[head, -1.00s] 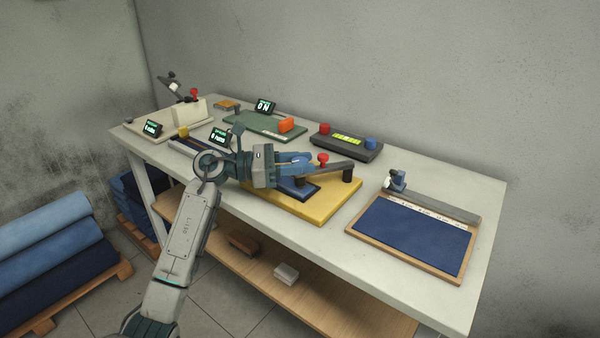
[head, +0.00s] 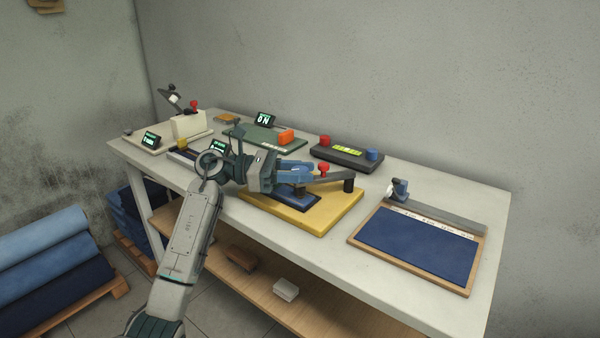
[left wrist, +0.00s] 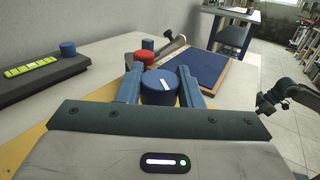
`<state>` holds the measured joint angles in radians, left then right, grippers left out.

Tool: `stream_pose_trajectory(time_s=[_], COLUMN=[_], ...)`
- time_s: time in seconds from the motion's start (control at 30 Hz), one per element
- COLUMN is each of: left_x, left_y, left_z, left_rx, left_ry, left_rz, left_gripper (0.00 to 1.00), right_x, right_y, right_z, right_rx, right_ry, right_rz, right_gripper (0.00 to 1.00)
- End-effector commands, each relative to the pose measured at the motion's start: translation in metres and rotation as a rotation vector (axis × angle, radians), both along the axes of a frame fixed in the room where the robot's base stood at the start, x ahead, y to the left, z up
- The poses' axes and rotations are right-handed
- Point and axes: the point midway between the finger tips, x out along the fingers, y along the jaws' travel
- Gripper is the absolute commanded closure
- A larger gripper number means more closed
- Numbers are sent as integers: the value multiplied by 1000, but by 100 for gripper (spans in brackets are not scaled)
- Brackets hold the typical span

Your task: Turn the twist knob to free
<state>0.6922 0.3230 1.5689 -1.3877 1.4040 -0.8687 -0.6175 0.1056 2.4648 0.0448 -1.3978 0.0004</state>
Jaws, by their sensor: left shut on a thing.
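The twist knob (left wrist: 160,90) is a round blue cap with a white line on its top. In the left wrist view it sits between the two blue fingers of my left gripper (left wrist: 160,82), which is shut on it. The white line lies nearly along the finger direction, slightly slanted. In the head view my left gripper (head: 300,177) is at the yellow base (head: 318,219), over a dark blue pad (head: 302,202). The fingers mostly hide the knob there.
A red-knobbed part (head: 323,168) stands just beyond the fingers. A dark box (head: 347,157) with red and blue buttons is behind. A wood-framed blue board (head: 415,244) lies to the right. A dark arm part (left wrist: 284,92) shows at the right of the left wrist view.

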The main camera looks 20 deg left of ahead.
Motion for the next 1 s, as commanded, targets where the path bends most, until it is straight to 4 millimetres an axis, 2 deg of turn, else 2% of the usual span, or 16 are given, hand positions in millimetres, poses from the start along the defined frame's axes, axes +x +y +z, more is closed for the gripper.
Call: stream_pose_trajectory(time_s=[0.13,0.17,0.23,0.27,0.53,0.63,0.77,1.0], left_x=[0,0,0,0,0,-1,-5,-16], left_y=[0,0,0,0,1,7,27,75], left_z=[0,0,0,0,0,-1,-2,-3], left_rx=[1,1,0,0,1,2,4,3], left_ry=[0,0,0,0,0,0,1,3], left_rz=[1,1,1,1,1,2,4,5], left_gripper=[90,61,48,45,45,45,45,45], right_x=[0,0,0,0,0,1,4,7], right_y=[0,0,0,0,0,0,2,9], right_z=[0,0,0,0,0,-1,-4,-13], right_rx=[0,0,0,0,0,2,11,46], right_ry=[0,0,0,0,0,-4,-28,-83], right_rz=[0,0,0,0,0,0,3,4], right_gripper=[70,70,70,70,70,70,70,70])
